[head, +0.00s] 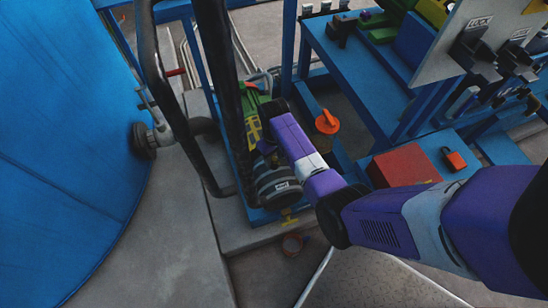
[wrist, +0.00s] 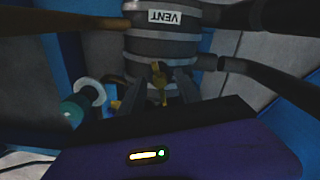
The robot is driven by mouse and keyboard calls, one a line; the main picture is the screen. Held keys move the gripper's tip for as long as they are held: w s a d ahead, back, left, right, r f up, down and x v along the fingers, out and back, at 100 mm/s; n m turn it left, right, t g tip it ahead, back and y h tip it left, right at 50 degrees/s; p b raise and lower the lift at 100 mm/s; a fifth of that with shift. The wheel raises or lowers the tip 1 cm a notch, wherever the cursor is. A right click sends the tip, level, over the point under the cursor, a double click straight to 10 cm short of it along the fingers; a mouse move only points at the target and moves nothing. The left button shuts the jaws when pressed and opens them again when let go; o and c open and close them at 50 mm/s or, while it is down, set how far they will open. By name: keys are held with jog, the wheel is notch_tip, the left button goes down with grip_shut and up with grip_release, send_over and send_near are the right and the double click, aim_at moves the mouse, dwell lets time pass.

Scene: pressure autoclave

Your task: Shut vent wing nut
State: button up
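The vent is a grey banded cylinder (wrist: 163,45) with a white VENT label (wrist: 165,17) in the wrist view. A small brass wing nut (wrist: 157,76) shows on its near side, below the label. My gripper (wrist: 157,88) has its two dark fingers on either side of the wing nut, with a gap between them. Whether either finger touches the nut cannot be told. In the head view the labelled vent cylinder (head: 276,184) stands beside my purple arm; the fingers are hard to make out there.
Dark pipes (wrist: 270,17) run beside the vent. A teal and white round part (wrist: 84,100) lies left of my gripper.

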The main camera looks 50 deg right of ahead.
grip_shut()
jog(key=shift+m, duration=0.3)
jog(key=m+p, duration=0.2)
jog(key=shift+r+m, duration=0.15)
jog(key=shift+m, duration=0.15)
jog(key=m+p, duration=0.2)
jog(key=m, duration=0.3)
jog(key=m+p, duration=0.1)
jog(key=m, duration=0.5)
jog(key=shift+m+p, duration=0.3)
jog(key=shift+m, duration=0.1)
jog(key=m+p, duration=0.1)
jog(key=m, duration=0.5)
jog(key=shift+m, duration=0.4)
